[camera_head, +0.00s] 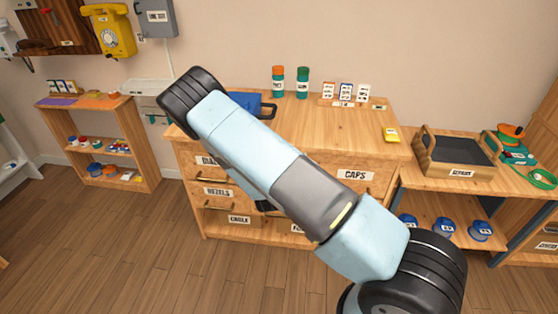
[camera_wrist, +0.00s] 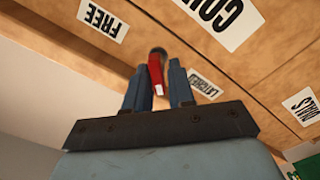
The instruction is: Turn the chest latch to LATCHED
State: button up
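In the wrist view the latch (camera_wrist: 156,73) is a small red lever with a white tip, on a dark round pivot on a wooden face. It points down in the picture. The FREE label (camera_wrist: 103,19) is to its upper left and the LATCHED label (camera_wrist: 206,86) to its lower right. My gripper (camera_wrist: 160,68) is open, with its two blue fingers on either side of the lever. A gap shows at the right finger; contact on the left is unclear. In the head view my arm hides the latch and most of the wooden drawer chest's middle (camera_head: 350,135).
Other labels sit on the wooden face, one starting "COU" (camera_wrist: 222,20). A tray (camera_head: 455,167) stands on the right bench.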

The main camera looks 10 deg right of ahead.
jog(key=v, duration=1.2)
jog(key=shift+s, duration=0.4)
jog(key=w+r+m+g+y, duration=0.2)
jog(key=w+r+m+g, duration=0.35)
jog(key=r, duration=0.55)
jog(key=s+d+r+g+y, duration=0.2)
jog(key=s+r, duration=0.1)
jog(key=r, duration=0.5)
jog(key=s+d+r+g+y, duration=0.1)
jog(key=s+r+g+y, duration=0.15)
jog(key=r, duration=0.65)
jog(key=s+d+r, duration=0.4)
jog(key=s+r, duration=0.1)
jog(key=s, duration=0.4)
jog(key=s+d+r+g+h, duration=0.1)
jog(key=s+d+r, duration=0.3)
jog(key=s, duration=0.5)
jog(key=s+d+r, duration=0.4)
jog(key=s+r, duration=0.2)
jog(key=s, duration=0.4)
jog(key=shift+d+r+g, duration=0.35)
jog(key=shift+d+g, duration=0.05)
jog(key=shift+m+h, duration=0.25)
